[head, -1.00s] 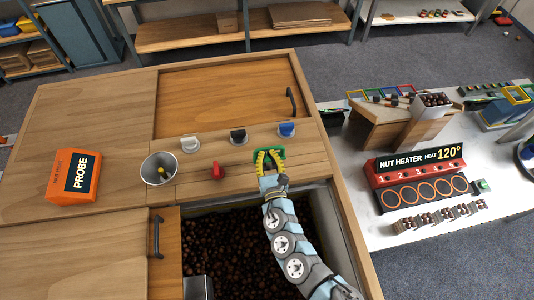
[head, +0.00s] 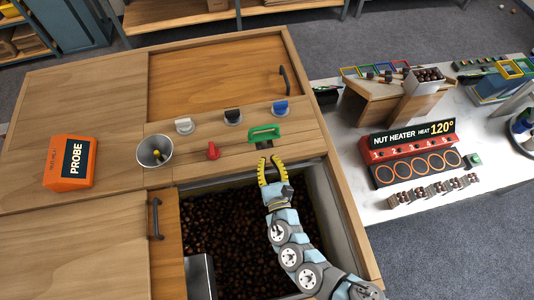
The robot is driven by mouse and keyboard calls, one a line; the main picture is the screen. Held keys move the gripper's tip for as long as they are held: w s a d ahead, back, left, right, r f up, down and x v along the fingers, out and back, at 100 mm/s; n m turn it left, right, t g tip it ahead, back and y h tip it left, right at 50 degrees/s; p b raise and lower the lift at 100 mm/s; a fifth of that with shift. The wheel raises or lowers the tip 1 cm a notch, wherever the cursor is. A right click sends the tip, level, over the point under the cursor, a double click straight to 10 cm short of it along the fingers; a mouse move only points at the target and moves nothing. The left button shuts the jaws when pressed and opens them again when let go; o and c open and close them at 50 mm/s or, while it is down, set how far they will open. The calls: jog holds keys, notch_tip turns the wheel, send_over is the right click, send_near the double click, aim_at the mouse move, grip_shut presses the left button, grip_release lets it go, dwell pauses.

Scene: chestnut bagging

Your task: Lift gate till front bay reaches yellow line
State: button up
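The green handle (head: 264,134) stands on the wooden front ledge, right of the red knob; it may be the gate's handle, but I cannot tell for sure. My gripper (head: 268,163) has yellow fingers that are apart and empty. It is just in front of the green handle, with a small gap between them, over the back edge of the open bay. The open bay (head: 317,187) in front holds many dark brown chestnuts. My arm covers part of its right side. I cannot make out a yellow line or the gate panel.
On the ledge are a metal cup (head: 154,152), a red knob (head: 213,151), and white (head: 184,125), black (head: 233,117) and blue (head: 280,108) knobs. An orange probe box (head: 69,162) sits at left. The nut heater (head: 412,140) is on the right table.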

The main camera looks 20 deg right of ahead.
jog(key=o, duration=0.4)
jog(key=shift+s+a, duration=0.1)
jog(key=shift+a, duration=0.05)
jog(key=shift+o, duration=0.2)
jog(key=m+g+h+b, duration=0.5)
jog(key=m+b, duration=0.3)
jog(key=m, duration=1.4)
send_near(264, 127)
jog(key=x, duration=0.8)
jog(key=shift+w+d+f, duration=0.2)
jog(key=shift+w+f, duration=0.1)
jog(key=shift+w+d+f, duration=0.25)
jog(key=shift+w+d, duration=0.15)
jog(key=shift+w, duration=0.15)
grip_shut()
